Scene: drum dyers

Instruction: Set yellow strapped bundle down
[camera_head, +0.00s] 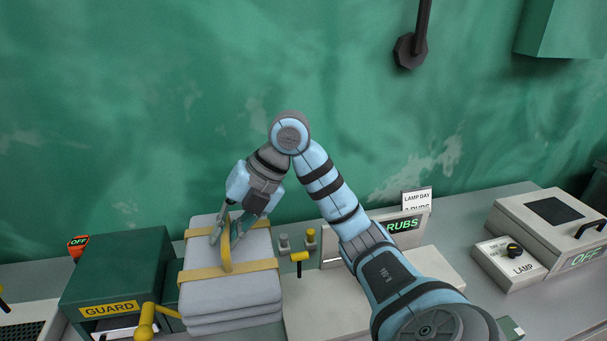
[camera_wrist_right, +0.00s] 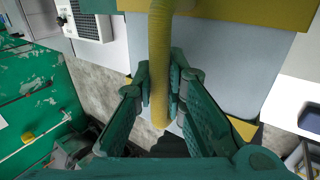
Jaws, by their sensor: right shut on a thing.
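The yellow strapped bundle (camera_head: 230,295) is a stack of pale grey folded layers with two yellow straps and a yellow handle (camera_head: 226,250) on top. It is at the lower left of the head view, next to the green guard box. My right gripper (camera_head: 224,232) reaches down from above and is shut on the handle. In the right wrist view the handle (camera_wrist_right: 160,50) runs between the two green fingers (camera_wrist_right: 160,90), with the bundle's grey top (camera_wrist_right: 225,60) behind. I cannot tell whether the bundle's underside touches the counter. My left gripper is not in view.
The green guard box (camera_head: 118,275) stands just left of the bundle, with a yellow knobbed lever (camera_head: 146,320) in front. A panel with a small yellow lever (camera_head: 299,257) is to the right. The lamp box (camera_head: 512,262) and a larger off box (camera_head: 550,225) stand farther right.

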